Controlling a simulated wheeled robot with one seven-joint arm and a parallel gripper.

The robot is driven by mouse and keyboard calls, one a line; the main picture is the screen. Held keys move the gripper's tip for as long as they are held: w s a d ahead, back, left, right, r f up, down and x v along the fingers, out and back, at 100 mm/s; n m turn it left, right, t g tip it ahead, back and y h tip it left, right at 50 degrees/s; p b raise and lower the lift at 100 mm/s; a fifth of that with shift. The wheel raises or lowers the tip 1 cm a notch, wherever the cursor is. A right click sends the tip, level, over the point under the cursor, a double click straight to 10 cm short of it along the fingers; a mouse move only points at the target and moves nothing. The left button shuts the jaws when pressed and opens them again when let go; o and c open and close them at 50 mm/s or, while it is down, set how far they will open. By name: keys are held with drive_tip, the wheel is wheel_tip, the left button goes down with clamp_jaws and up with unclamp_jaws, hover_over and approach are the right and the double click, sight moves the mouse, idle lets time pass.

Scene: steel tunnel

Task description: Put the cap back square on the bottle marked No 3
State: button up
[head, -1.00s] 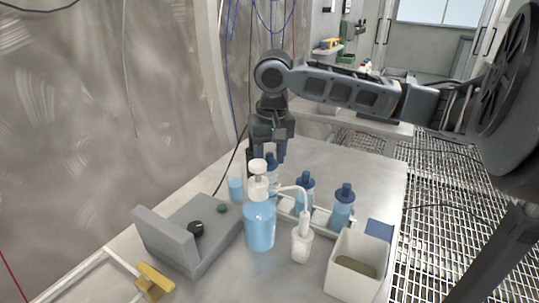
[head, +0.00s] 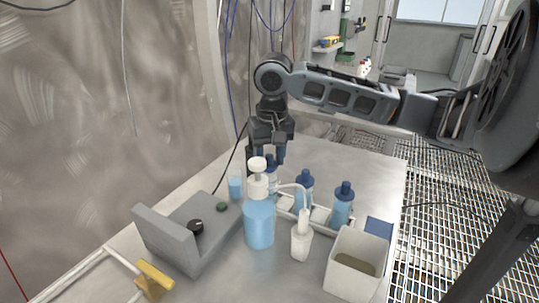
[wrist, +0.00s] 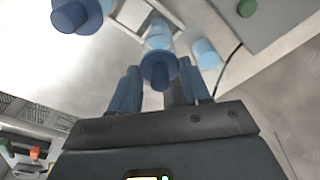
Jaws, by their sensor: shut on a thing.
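My gripper (head: 270,157) points down over the far-left capped bottle (head: 271,185). It is shut on a dark blue cap (wrist: 158,70), seen between the blue fingers in the wrist view. The light blue bottle (wrist: 158,34) shows just beyond this cap. I cannot tell whether the cap is seated or level on it. The middle bottle (head: 304,192) and right bottle (head: 342,208) hold blue liquid and wear dark blue caps. All three stand along a white rack (head: 320,217). No number can be read on any bottle, and the pump bottle partly hides the far-left one.
A pump bottle (head: 259,225) and a white spouted squeeze bottle (head: 301,243) stand before the rack. A small beaker (head: 235,187) and grey device (head: 185,235) are left. A white bin (head: 345,285) is front right. The bench behind the right bottles is clear.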

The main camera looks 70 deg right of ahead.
drive_tip(key=shift+f, duration=0.25)
drive_tip(key=shift+f, duration=0.25)
idle(1.0)
drive_tip(key=o, duration=1.5)
drive_tip(key=shift+r+p, duration=0.15)
drive_tip(key=shift+p, duration=0.15)
drive_tip(key=shift+r+p, duration=3.05)
drive_tip(key=shift+r, duration=0.3)
